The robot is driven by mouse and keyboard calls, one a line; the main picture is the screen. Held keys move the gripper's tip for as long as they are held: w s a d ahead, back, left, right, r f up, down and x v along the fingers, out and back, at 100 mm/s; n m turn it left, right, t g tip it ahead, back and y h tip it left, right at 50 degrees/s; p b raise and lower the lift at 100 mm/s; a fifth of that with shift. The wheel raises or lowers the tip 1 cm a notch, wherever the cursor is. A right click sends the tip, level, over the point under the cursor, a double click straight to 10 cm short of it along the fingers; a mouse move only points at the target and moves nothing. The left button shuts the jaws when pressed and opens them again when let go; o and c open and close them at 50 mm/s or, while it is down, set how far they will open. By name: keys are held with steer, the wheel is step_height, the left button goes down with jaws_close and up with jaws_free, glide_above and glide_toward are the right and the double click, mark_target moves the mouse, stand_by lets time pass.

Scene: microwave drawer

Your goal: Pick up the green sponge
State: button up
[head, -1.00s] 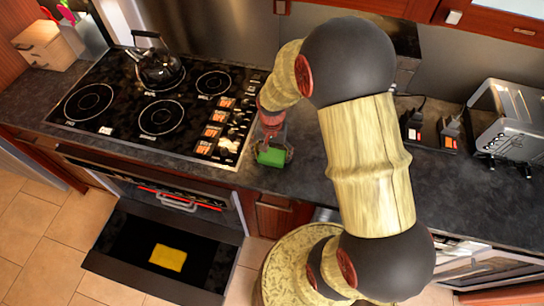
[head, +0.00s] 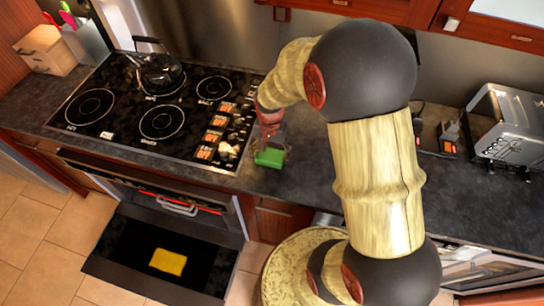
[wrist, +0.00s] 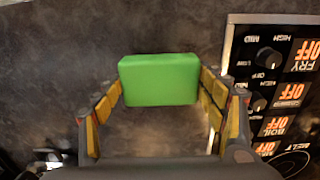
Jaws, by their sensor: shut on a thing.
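The green sponge (head: 269,157) is at the counter, just right of the stove in the head view. In the wrist view the green sponge (wrist: 160,79) sits between the two yellow-padded fingers, near their tips. My gripper (wrist: 162,88) is shut on it, with a finger at each short end. In the head view my gripper (head: 270,148) is at the sponge, its upper part partly hidden by my arm. Whether the sponge touches the counter I cannot tell.
The stove (head: 160,110) with a black kettle (head: 160,74) lies left of the sponge. A toaster (head: 505,122) stands on the right. Below the stove a drawer (head: 120,248) is open with a yellow sponge-like block (head: 168,261) in it. The dark counter (head: 310,170) is bare near the sponge.

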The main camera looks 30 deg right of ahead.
steer(key=s+a+r+p, duration=0.1)
steer(key=s+a+r, duration=0.6)
steer(key=a, duration=0.4)
steer(key=shift+r, duration=0.85)
steer(key=shift+o, duration=1.3)
steer(key=c, duration=0.5)
